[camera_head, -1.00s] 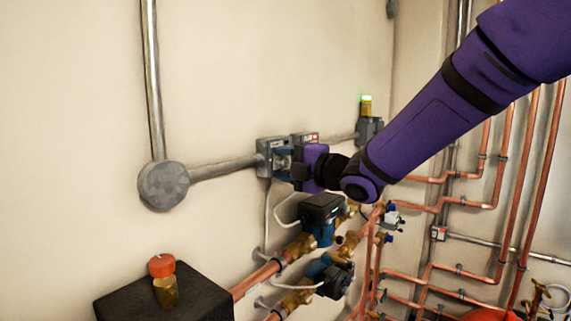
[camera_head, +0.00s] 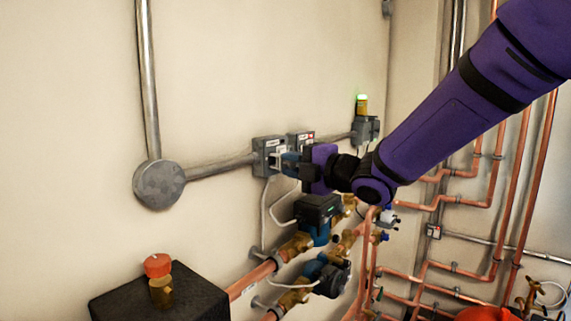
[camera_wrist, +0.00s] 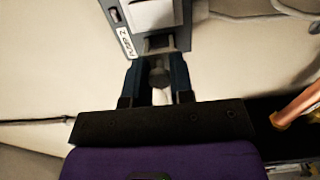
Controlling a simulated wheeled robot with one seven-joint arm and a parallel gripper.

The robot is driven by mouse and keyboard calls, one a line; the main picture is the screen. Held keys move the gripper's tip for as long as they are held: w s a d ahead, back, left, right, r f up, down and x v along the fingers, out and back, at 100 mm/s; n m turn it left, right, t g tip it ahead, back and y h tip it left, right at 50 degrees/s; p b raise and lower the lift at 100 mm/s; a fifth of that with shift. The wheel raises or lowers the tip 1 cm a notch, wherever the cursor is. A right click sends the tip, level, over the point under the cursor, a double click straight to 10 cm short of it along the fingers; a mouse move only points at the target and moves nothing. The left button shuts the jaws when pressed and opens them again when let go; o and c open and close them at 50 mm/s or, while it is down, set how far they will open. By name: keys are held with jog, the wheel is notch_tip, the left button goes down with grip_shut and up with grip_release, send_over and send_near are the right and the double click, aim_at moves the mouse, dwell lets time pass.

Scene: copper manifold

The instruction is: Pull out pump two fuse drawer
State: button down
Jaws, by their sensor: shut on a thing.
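The pump two fuse box is the grey wall unit (camera_head: 267,150) on the left of a pair. In the wrist view its dark face carries a white label strip (camera_wrist: 125,42) that seems to read PUMP 2. The pale fuse drawer (camera_wrist: 155,14) shows at the top of that view, with a grey handle (camera_wrist: 158,44) towards me. My gripper (camera_wrist: 157,78) is shut on the handle, one blue finger on each side. In the head view my gripper (camera_head: 289,164) stands out from the wall, with a pale part between it and the box. The drawer's inner end is hidden.
A second grey box (camera_head: 300,138) sits just right, partly behind my gripper. Pumps with brass valves (camera_head: 318,208) are close below. A conduit (camera_head: 220,168) runs left to a round junction box (camera_head: 160,184). Copper pipes (camera_head: 490,205) fill the right side.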

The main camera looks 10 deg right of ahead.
jog(key=shift+d, duration=0.1)
jog(key=c, duration=1)
grip_release()
jog(key=shift+s, duration=0.1)
jog(key=v, duration=1)
jog(key=shift+s+d, duration=0.2)
jog(key=shift+d, duration=0.1)
jog(key=shift+d, duration=0.1)
